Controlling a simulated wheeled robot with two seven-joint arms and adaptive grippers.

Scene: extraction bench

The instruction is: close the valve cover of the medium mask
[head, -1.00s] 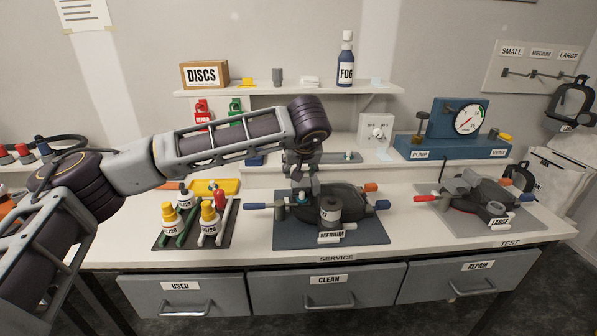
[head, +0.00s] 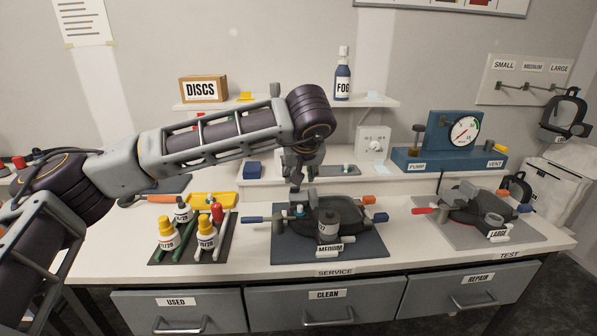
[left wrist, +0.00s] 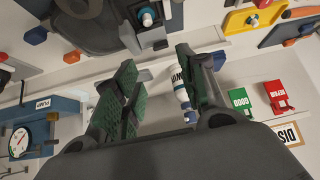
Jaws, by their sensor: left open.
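The medium mask (head: 350,212) is dark and lies on a dark mat (head: 290,250) behind the MEDIUM label. Its valve area, with a small white-and-teal knob (head: 299,211), faces the left side. In the left wrist view the mask (left wrist: 85,32) is at the top, with the knob (left wrist: 147,18) over a grey housing (left wrist: 154,38). How far the valve cover stands open is unclear. My left gripper (head: 297,186) is open and empty, just above and behind the knob. Its green-padded fingers (left wrist: 155,62) show apart in the wrist view, below the housing. My right gripper is out of view.
Blue-handled and orange-handled clamps (head: 253,219) flank the mask. Bottles (head: 205,232) stand on a mat to the left. The large mask (head: 470,205) is at the right. A raised shelf (head: 265,182) runs behind, with the pump box (head: 450,158) on it.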

